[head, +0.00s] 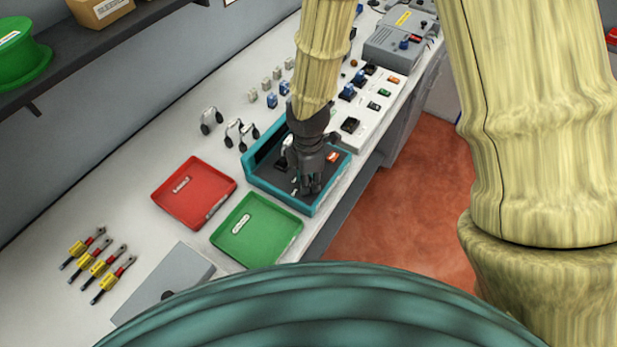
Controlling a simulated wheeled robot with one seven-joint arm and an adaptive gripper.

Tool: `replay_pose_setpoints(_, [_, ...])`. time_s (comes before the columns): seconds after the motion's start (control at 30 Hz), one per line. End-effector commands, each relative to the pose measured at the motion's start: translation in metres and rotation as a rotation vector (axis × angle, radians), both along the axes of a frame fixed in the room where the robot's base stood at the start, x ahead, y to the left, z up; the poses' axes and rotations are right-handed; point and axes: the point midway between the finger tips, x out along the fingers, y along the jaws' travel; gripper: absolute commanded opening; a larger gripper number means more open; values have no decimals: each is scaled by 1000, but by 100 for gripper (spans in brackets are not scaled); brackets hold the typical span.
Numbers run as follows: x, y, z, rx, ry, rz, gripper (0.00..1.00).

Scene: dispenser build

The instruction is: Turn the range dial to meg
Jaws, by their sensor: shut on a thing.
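A teal open case (274,193) with a dark panel inside stands on the bench, right of the middle of the head view. My gripper (306,189) points down into this case, its fingers low over the panel. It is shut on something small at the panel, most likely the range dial. The fingers hide the dial, so its pointer and setting cannot be read. An orange label (333,157) and a pale part (287,152) show on the panel beside my gripper.
A red tray (216,205) and a green tray (272,244) lie close by. A grey box (392,50) stands at the far end. The bench edge is right of the case.

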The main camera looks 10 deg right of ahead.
Motion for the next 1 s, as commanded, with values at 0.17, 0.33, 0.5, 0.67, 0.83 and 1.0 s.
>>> replay_pose_setpoints(0.17, [1, 0, 0, 0, -1, -165, 6])
replay_pose_setpoints(0.33, [1, 0, 0, -1, -1, -309, 6])
replay_pose_setpoints(0.5, [1, 0, 0, -1, -1, -426, 6])
replay_pose_setpoints(0.67, [1, 0, 0, 0, -1, -504, 6])
replay_pose_setpoints(0.83, [1, 0, 1, 1, -2, -554, 6])
replay_pose_setpoints(1.0, [1, 0, 1, 1, -2, -575, 6])
